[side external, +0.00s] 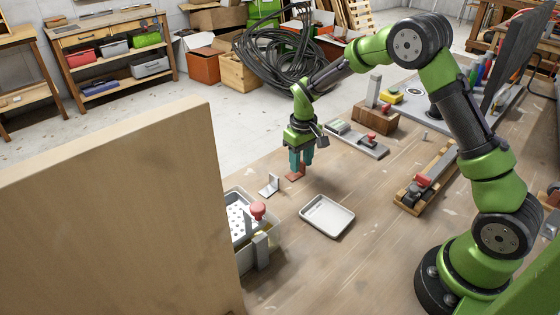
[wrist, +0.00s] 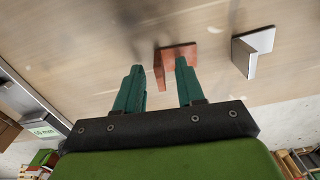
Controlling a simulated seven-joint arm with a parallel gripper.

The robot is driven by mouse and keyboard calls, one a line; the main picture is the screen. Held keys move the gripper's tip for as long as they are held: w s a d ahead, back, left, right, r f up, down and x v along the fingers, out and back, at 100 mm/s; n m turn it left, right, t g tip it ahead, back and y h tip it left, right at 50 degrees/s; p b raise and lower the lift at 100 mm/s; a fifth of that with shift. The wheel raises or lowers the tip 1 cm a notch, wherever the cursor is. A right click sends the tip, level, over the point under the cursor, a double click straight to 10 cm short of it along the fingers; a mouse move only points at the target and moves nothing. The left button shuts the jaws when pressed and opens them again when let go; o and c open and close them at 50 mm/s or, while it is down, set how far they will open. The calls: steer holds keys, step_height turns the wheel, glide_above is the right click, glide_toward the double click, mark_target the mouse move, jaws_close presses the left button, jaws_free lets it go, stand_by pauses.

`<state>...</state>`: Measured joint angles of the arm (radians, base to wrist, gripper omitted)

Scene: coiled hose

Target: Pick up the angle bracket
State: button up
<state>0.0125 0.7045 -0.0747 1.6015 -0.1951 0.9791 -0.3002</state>
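Two angle brackets are in view. A red-brown angle bracket (side external: 294,177) is on the wooden table just below my gripper (side external: 300,164). In the wrist view the same red-brown bracket (wrist: 176,56) is at the fingertips, its upright leg in line with the gap and its flat part running behind the right finger. My gripper (wrist: 159,66) is open, its two teal fingers apart with no contact clearly visible. A silver angle bracket (wrist: 252,50) lies to the right in the wrist view; in the side view this silver bracket (side external: 269,185) is left of the red-brown one.
A clear bin (side external: 262,252) with a red-knobbed item and a white metal tray (side external: 327,216) sit nearer the camera. A grey plate with a red knob (side external: 358,144) and a wooden block (side external: 376,119) are behind. A large wooden panel (side external: 110,215) fills the left.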

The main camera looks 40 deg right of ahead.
steer(key=shift+f, duration=0.4)
jaws_close()
steer(key=shift+r, duration=0.15)
